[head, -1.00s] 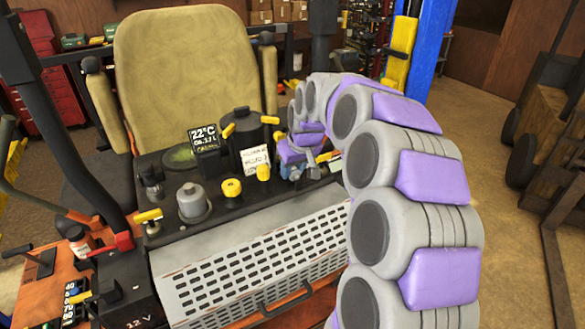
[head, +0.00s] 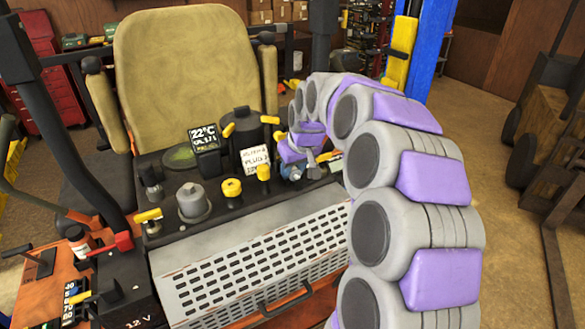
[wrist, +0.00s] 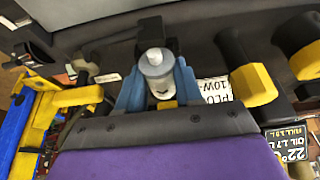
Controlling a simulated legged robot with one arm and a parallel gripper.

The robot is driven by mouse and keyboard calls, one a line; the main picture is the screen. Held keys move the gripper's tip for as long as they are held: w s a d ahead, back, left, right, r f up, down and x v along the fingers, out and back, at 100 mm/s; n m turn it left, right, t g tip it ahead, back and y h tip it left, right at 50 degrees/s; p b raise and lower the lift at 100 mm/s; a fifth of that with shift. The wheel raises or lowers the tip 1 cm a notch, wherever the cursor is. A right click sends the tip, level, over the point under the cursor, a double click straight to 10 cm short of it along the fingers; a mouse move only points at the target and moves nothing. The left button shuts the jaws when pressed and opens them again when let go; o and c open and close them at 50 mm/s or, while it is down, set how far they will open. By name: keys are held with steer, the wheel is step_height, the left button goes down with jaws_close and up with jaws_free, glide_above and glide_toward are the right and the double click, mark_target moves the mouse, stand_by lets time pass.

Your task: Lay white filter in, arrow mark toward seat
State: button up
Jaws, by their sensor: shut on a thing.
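The white filter (wrist: 156,72), a small pale cylinder with a narrow nub on its end, sits between the two blue fingers of my gripper (wrist: 158,82) in the wrist view. My gripper is shut on it. A small dark mark shows on the filter's side. A yellow part lies just behind it; I cannot tell whether they touch. In the head view my gripper (head: 308,170) is low at the right end of the black engine deck, and the filter is hard to make out there. The tan seat (head: 190,70) stands behind the deck.
Yellow-capped fittings (head: 231,188), a grey canister (head: 193,202), a black canister (head: 240,126), a white card (head: 255,161) and a temperature display (head: 204,138) crowd the deck. A perforated grey panel (head: 250,275) slopes in front.

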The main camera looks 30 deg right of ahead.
steer(key=o, duration=1.1)
steer(key=shift+r+p, duration=1.5)
steer(key=shift+r, duration=2.5)
steer(key=shift+f, duration=0.1)
